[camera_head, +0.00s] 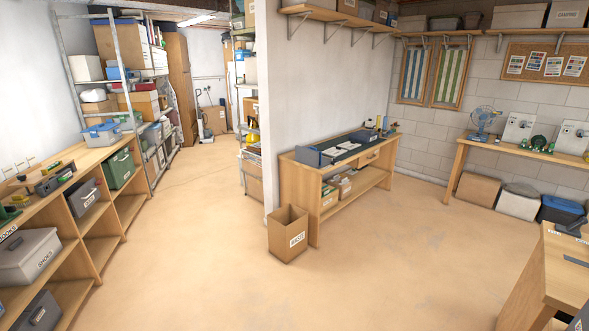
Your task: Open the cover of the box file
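I cannot pick out a box file for certain. A long dark blue tray-like container (314,158) stands on the wooden table against the middle wall. Its top is open and pale papers or cards (340,149) show inside. On the wooden desk (566,262) at the right edge lie dark flat items (573,229), too small and cut off to name. Neither of my grippers is in view.
A cardboard box (288,236) stands on the floor before the middle table. A low wooden shelf unit (104,238) with bins runs along the left. A workbench (520,149) with a blue fan (484,118) lines the back right. The central floor is clear.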

